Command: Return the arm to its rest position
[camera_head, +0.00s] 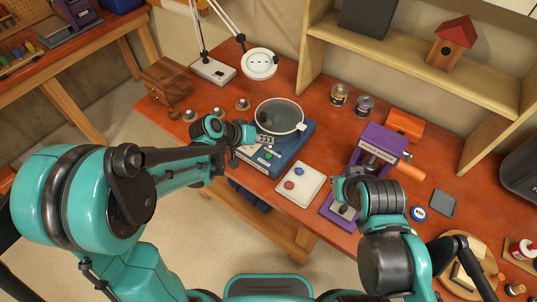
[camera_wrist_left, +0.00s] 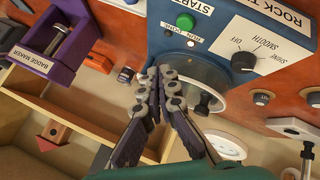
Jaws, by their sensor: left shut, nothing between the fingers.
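My left gripper (camera_head: 262,139) is over the front of the blue rock tumbler (camera_head: 285,153) in the head view. In the left wrist view its fingers (camera_wrist_left: 160,82) are shut and empty, in front of the tumbler's blue panel (camera_wrist_left: 222,38). That panel shows a green start button (camera_wrist_left: 185,22) and a dial marked off, smooth and shine (camera_wrist_left: 243,61). I cannot tell whether the fingertips touch the panel. My right gripper (camera_head: 342,201) is at the purple badge maker (camera_head: 375,150), mostly hidden behind its own wrist, and its fingers are unclear.
A white pad (camera_head: 300,184) with a red and a blue button lies between the two machines. A desk lamp (camera_head: 212,70), small jars (camera_head: 339,95) and a wooden box (camera_head: 167,80) stand farther back. A shelf (camera_head: 420,58) rises behind. The floor at the front left is clear.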

